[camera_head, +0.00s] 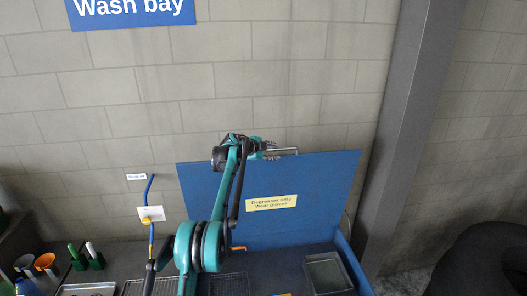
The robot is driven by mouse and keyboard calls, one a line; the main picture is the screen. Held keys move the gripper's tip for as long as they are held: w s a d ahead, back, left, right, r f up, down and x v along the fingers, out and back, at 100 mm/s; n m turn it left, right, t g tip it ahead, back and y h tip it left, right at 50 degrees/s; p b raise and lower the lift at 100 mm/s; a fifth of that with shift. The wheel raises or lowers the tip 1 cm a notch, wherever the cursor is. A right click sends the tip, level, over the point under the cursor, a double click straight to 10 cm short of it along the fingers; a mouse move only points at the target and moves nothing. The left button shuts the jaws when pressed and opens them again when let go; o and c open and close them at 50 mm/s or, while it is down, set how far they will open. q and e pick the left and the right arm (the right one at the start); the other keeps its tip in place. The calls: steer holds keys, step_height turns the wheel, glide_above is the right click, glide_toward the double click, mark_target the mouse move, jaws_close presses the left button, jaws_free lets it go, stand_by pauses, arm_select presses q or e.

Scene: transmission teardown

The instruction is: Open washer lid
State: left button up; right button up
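The blue washer lid (310,190) stands raised, leaning back near the block wall, with a yellow "Degreaser only, Wear gloves" label (271,202) on its face. A light metal handle (284,151) is at its top edge. My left gripper (264,147) is at that edge, at the left end of the handle. The fingers are small and overlap the handle, so I cannot tell if they are shut on it. My teal arm hides part of the lid's left side. My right gripper is not in view. The washer's dark basin shows below the lid.
A metal tray (328,274) sits in the basin's right side. At left are green holders (86,258), orange cups (44,262) and a blue hose with a yellow fitting (147,219). A grey column (405,130) and black tyre (485,262) stand at right.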

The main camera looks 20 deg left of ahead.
arm_select(q)
steer(key=v, duration=1)
steer(key=s+d+r+n+t+y+b, duration=0.35)
steer(key=d+r+t+b, duration=0.3)
steer(key=b, duration=0.35)
steer(key=s+d+f+n+y+b, duration=0.2)
steer(key=s+f+n+y+b, duration=0.1)
steer(key=s+n+b, duration=0.3)
steer(key=s+d+f+n+g+b, duration=0.2)
steer(key=s+d+f+b, duration=0.3)
steer(key=s+f, duration=0.7)
steer(key=s+d+f+n+g+h+b, duration=0.1)
steer(key=s+d+f+g+b, duration=0.4)
steer(key=s+f, duration=0.8)
steer(key=s+d+f+n+g+h+b, duration=0.1)
steer(key=s+d+f+n+g+b, duration=0.2)
steer(key=s+f, duration=0.9)
steer(key=d+f+b, duration=0.1)
steer(key=f+b, duration=0.1)
steer(key=f, duration=0.5)
steer(key=d+f+g+b, duration=0.1)
steer(key=d+f+b, duration=0.1)
steer(key=f, duration=0.5)
steer(key=shift+s+d+f, duration=0.25)
steer(key=shift+d+f, duration=0.1)
